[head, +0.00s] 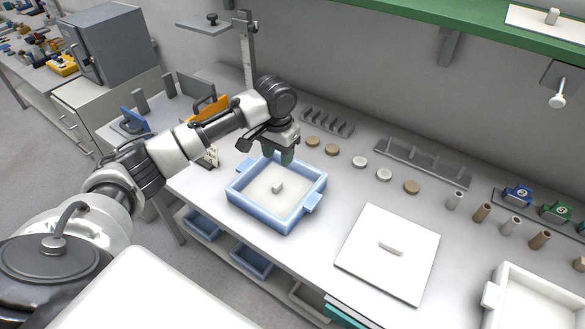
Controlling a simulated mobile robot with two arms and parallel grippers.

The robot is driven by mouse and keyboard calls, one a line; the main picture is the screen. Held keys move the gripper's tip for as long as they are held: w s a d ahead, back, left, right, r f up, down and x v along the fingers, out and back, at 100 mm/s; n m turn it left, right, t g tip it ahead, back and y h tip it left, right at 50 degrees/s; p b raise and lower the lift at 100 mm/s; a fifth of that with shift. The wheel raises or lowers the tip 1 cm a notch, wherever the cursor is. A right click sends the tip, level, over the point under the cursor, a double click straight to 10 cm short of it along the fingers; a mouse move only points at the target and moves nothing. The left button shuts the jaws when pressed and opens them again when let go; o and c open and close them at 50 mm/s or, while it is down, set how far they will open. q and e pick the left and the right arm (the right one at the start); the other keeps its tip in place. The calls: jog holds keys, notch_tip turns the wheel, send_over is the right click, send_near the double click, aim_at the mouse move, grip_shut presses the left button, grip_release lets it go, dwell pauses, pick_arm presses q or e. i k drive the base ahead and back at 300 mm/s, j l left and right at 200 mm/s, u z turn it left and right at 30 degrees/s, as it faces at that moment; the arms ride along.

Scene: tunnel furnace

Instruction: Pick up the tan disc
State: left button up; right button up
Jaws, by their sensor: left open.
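Several small discs lie in a row on the grey bench behind the blue tray. Two tan discs, one at the left end (312,142) and one beside it (332,149), lie just right of my left gripper. A third tan disc (411,187) lies at the right end of the row. Two whitish discs (359,161) lie between them. My left gripper (279,156) is open, with dark green fingertips pointing down over the back rim of the tray. I see nothing between its fingers. My right gripper is out of view.
The blue tray (249,213) holds a white slab with a knob. A white lid (365,262) lies to its right. Grey racks (420,163) stand behind the discs, and small cylinders (481,213) stand at right. A height stand (246,60) rises behind my left arm.

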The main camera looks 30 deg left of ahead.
aim_at(312, 141)
jog(key=i+j+z, duration=0.15)
jog(key=j+z, duration=0.2)
jog(key=j, duration=0.65)
jog(key=j+z, duration=0.35)
jog(key=j, duration=0.65)
